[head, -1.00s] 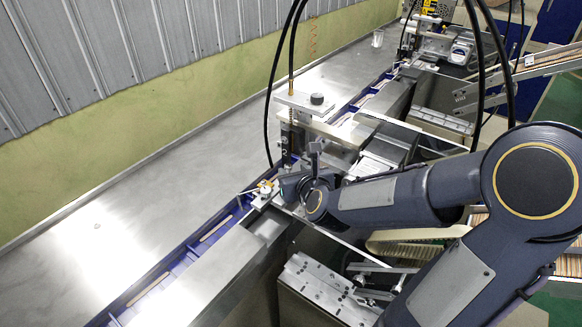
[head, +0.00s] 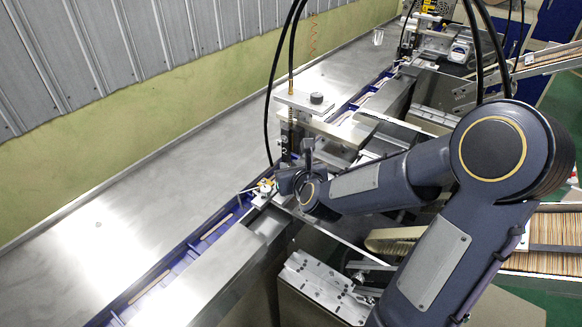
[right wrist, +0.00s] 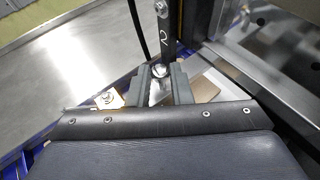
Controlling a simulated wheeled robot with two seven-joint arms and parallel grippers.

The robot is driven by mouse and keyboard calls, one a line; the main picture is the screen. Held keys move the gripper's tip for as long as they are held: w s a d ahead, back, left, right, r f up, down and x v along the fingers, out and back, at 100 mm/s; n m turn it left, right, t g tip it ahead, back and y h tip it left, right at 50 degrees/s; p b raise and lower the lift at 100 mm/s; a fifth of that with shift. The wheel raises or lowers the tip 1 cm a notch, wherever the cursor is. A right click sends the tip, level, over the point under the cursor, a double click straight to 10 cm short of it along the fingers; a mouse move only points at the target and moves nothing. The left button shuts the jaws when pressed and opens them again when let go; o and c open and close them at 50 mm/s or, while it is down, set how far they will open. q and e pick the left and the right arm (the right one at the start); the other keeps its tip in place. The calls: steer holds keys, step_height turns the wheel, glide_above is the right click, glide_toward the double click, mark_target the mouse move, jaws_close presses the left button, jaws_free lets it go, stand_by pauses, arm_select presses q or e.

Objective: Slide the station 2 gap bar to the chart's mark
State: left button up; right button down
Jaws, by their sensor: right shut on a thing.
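The station 2 gap bar (right wrist: 166,28) is a dark upright bar marked "2", with a round shiny end low between my fingers in the right wrist view. In the head view the top of a dark bar (head: 308,146) shows just above my right gripper. My right gripper (right wrist: 161,80) is shut on the bar's lower end; its two grey fingers stand on either side. In the head view my right gripper (head: 285,181) is at the near side of the station, beside the blue channel. The chart and its mark cannot be made out. My left gripper is not in view.
A steel table (head: 100,225) runs along the wall. A blue channel (head: 190,255) with wooden sticks lies beside it. Station blocks and a top plate (head: 305,104) stand close behind my gripper. Black hoses (head: 268,110) hang nearby. A stick hopper (head: 550,232) is at right.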

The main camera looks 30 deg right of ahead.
steer(key=shift+s+a+b, duration=0.3)
steer(key=shift+a+b, duration=0.45)
steer(key=shift+a, duration=0.1)
steer(key=shift+s+a, duration=0.1)
steer(key=shift+a, duration=0.15)
steer(key=c, duration=1.6)
jaws_free()
steer(key=o, duration=0.3)
steer(key=shift+s+a, duration=0.1)
steer(key=shift+a, duration=0.05)
